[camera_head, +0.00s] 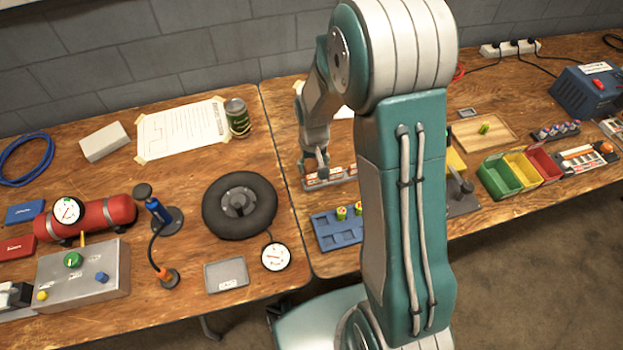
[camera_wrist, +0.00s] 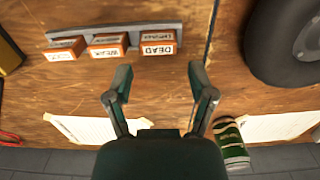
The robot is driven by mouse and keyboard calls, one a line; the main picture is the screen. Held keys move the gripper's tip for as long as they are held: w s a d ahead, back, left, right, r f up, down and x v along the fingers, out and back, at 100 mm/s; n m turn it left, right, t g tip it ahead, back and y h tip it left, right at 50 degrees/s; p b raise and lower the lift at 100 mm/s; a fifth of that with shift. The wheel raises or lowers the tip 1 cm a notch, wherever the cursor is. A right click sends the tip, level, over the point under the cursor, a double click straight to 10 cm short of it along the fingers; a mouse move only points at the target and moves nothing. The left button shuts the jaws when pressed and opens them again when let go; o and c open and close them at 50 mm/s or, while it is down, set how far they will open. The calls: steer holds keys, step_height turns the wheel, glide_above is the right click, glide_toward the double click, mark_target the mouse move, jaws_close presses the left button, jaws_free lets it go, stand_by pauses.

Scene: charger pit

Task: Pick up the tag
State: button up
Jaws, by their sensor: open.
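Several orange-edged tags with white labels sit in a grey rack, whose rail (camera_wrist: 92,39) shows in the wrist view. The "DEAD" tag (camera_wrist: 158,48) is at the right end, the "WEAK" tag (camera_wrist: 108,50) is in the middle, and another tag (camera_wrist: 65,52) with unclear print is at the left. The task does not say which tag is meant. My gripper (camera_wrist: 163,83) is open and empty. Its fingers point toward the "DEAD" tag, with bare table seen between them. In the head view my gripper (camera_head: 318,168) is over the rack, partly hiding it.
A black tyre (camera_head: 240,205) lies left of the rack on the other table. A can (camera_head: 237,118) stands near the table joint. A blue tray (camera_head: 338,229) with small cylinders is in front of the rack. Coloured bins (camera_head: 499,176) stand to the right.

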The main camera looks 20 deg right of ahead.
mark_target(314, 176)
steer(key=f, duration=0.6)
steer(key=shift+w+d, duration=0.25)
steer(key=shift+w, duration=0.1)
steer(key=shift+a+f, duration=0.15)
steer(key=shift+f, duration=0.05)
steer(key=c, duration=0.5)
